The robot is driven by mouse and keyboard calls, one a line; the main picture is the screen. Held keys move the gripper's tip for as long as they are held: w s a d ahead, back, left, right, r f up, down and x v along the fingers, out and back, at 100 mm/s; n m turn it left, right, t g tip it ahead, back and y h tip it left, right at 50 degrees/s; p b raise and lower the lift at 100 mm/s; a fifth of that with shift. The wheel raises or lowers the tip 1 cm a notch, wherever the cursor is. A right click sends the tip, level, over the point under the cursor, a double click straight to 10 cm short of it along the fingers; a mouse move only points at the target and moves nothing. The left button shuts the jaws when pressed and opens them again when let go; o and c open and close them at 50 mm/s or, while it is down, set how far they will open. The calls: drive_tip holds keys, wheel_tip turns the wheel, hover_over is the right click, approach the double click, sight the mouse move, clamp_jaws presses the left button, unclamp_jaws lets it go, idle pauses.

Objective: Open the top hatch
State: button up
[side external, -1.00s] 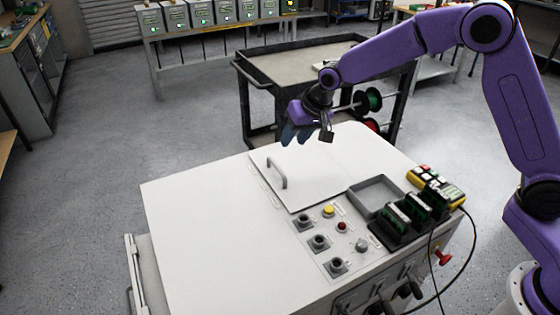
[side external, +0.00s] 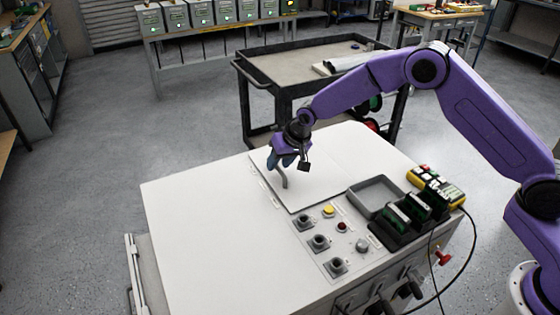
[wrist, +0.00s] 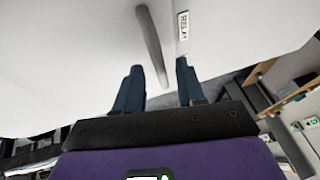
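The top hatch (side external: 318,181) is a flat white panel lying closed on top of the white cabinet (side external: 205,225). A grey bar handle (side external: 284,181) stands near its left edge. My gripper (side external: 279,161) is over the handle's far end in the side view. In the wrist view, my gripper (wrist: 158,78) is open, with its two blue fingers apart.
On the cabinet's right side are a shallow grey tray (side external: 376,192), dark green modules (side external: 407,214), a yellow meter (side external: 436,186) with a black cable, and a panel of knobs and sockets (side external: 330,240). A black cart (side external: 300,66) stands behind. The cabinet top's left part is clear.

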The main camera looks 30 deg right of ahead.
clamp_jaws()
hover_over(332, 160)
drive_tip(key=shift+d, duration=0.1)
idle(0.5)
unclamp_jaws()
drive_tip(key=v, duration=1.7)
drive_tip(key=shift+r, duration=0.25)
